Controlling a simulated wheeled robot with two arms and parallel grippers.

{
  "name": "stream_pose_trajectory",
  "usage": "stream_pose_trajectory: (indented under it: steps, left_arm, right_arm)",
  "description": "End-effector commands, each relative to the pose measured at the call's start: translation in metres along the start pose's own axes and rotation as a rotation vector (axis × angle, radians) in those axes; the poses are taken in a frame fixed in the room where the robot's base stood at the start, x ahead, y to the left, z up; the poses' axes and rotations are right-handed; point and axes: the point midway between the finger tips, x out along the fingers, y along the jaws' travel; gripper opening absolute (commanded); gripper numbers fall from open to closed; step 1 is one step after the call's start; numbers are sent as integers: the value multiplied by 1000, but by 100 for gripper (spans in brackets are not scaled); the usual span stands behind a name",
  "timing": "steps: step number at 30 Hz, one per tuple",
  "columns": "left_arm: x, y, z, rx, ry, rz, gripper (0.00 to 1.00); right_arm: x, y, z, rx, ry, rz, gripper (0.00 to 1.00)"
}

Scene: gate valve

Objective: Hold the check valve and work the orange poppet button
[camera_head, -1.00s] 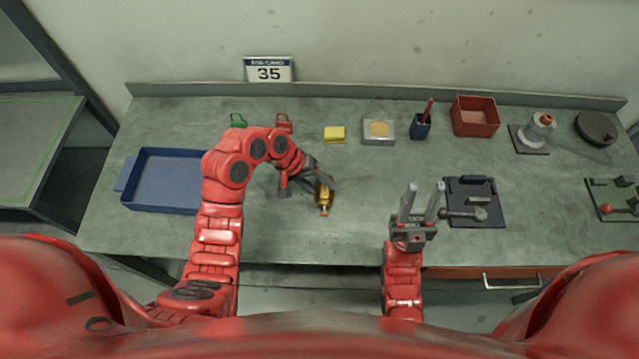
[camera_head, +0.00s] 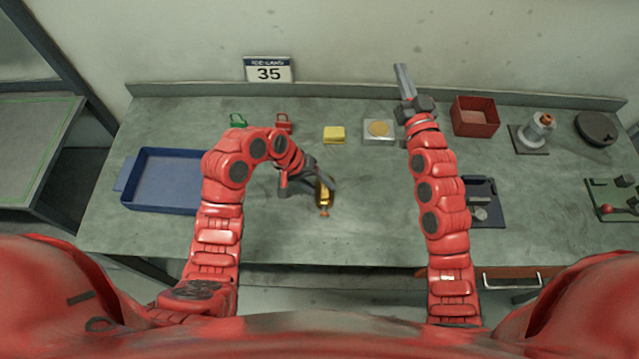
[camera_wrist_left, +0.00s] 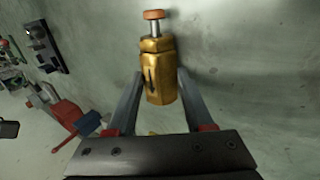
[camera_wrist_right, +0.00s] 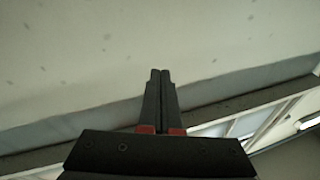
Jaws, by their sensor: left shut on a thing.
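The check valve (camera_head: 324,194) is a brass-gold hexagonal body. It also shows in the left wrist view (camera_wrist_left: 158,80). Its orange poppet button (camera_wrist_left: 154,14) sticks out on a silver stem, at the end away from my left gripper; in the head view the button (camera_head: 323,214) points toward me. My left gripper (camera_wrist_left: 161,74) is shut on the valve body, one finger on each side. My right gripper (camera_head: 402,82) is far from the valve, up by the back wall. In the right wrist view its fingers (camera_wrist_right: 160,80) are together with nothing between them.
A blue tray (camera_head: 160,207) lies at the left. Along the back are a yellow block (camera_head: 334,134), a plate with a yellow disc (camera_head: 379,129) and a red box (camera_head: 474,118). My right arm partly covers a dark lever plate (camera_head: 487,208). Bench around the valve is clear.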

Motion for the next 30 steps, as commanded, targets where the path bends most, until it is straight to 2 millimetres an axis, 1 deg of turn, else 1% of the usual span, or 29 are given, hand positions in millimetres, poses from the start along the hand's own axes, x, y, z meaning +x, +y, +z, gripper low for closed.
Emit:
stream_pose_trajectory:
  steps: [1, 2, 3, 5, 6, 8, 9, 10, 11, 12, 13, 14, 15, 17, 18, 21, 24, 25, 27, 30]
  left_arm:
    - [0, 1, 0, 1, 1, 1, 0]
    - [0, 1, 0, 1, 1, 1, 0]
    - [0, 1, 0, 1, 1, 1, 0]
    - [0, 1, 0, 1, 1, 1, 0]
    - [0, 1, 0, 1, 1, 1, 0]
    - [0, 1, 0, 1, 1, 1, 0]
    - [0, 1, 0, 1, 1, 1, 0]
    - [0, 1, 0, 1, 1, 1, 0]
    - [0, 1, 0, 1, 1, 1, 0]
    - [0, 1, 0, 1, 1, 1, 0]
    - [0, 1, 0, 1, 1, 1, 0]
    - [0, 1, 0, 1, 1, 1, 0]
    - [0, 1, 0, 1, 1, 1, 0]
    - [0, 1, 0, 1, 1, 1, 0]
    - [0, 1, 0, 1, 1, 1, 0]
    - [0, 1, 0, 1, 1, 1, 0]
    - [0, 1, 0, 1, 1, 1, 0]
    - [0, 1, 0, 1, 1, 1, 0]
    - [0, 1, 0, 1, 1, 1, 0]
    - [0, 1, 0, 1, 1, 1, 0]
  right_arm:
    - [6, -16, 7, 3, -72, -52, 0]
    - [7, -26, 12, 3, -120, -86, 0]
    - [8, -40, 20, 1, -186, -133, 0]
    - [6, -62, 32, -8, -285, -208, 0]
    - [2, -76, 40, -20, -354, -258, 0]
    - [-9, -97, 54, -42, -458, -337, 0]
    - [-19, -111, 62, -61, -528, -392, 0]
    - [-27, -121, 67, -81, -579, -434, 0]
    - [-36, -131, 73, -103, -632, -477, 0]
    - [-50, -142, 80, -133, -702, -532, 0]
    - [-62, -149, 85, -158, -757, -574, 0]
    - [-75, -154, 90, -185, -810, -614, 0]
    - [-93, -161, 97, -224, -883, -669, 0]
    - [-122, -169, 106, -293, -988, -751, 0]
    - [-141, -173, 111, -348, -1049, -806, 0]
    - [-182, -183, 122, -496, -1160, -935, 0]
    - [-214, -190, 130, -642, -1223, -1045, 0]
    - [-221, -191, 132, -682, -1233, -1073, 0]
    - [-234, -192, 136, -753, -1257, -1121, 0]
    - [-244, -193, 140, -811, -1270, -1160, 0]
